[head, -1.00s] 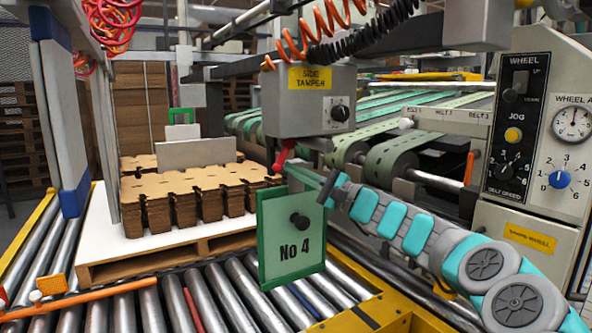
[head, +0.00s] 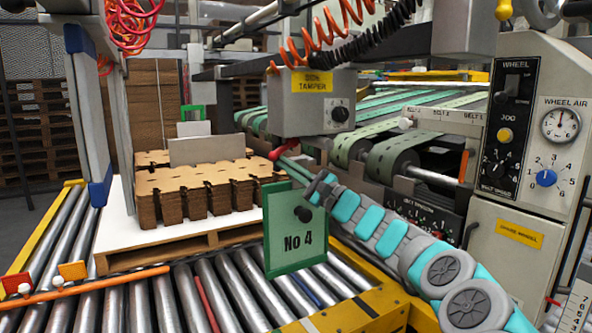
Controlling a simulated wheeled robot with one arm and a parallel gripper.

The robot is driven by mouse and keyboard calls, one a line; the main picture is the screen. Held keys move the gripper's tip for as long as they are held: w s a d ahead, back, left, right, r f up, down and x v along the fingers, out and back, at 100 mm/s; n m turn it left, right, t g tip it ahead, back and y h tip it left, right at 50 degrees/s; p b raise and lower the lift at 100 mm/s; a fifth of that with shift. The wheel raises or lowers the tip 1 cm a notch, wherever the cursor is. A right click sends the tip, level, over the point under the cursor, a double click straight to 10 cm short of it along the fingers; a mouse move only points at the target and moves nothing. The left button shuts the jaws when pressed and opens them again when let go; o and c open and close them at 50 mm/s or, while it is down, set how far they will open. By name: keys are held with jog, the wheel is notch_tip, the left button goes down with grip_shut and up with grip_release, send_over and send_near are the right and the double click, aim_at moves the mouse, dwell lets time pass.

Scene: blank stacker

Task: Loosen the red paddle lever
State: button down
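The red paddle lever (head: 284,150) sits at the underside of the grey side tamper box (head: 312,103). It lies nearly level, its free end pointing left and slightly down. My gripper (head: 290,166) reaches in from the lower right, its slim green fingers just below the lever. I cannot tell whether they touch it. The finger gap is too small to see, and the green-framed No 4 plate (head: 281,262) stands close below, in front of the fingers' lower side.
A stack of cut brown cardboard (head: 205,187) rests on a white sheet and pallet at left, over steel rollers (head: 190,290). Green belts (head: 393,153) run behind my arm. A control panel (head: 517,130) stands at right. Coiled orange and black hoses hang above the tamper box.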

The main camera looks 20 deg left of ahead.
jog(key=shift+s+a+r, duration=0.5)
jog(key=shift+s, duration=0.1)
jog(key=shift+a+r, duration=0.1)
dwell(0.5)
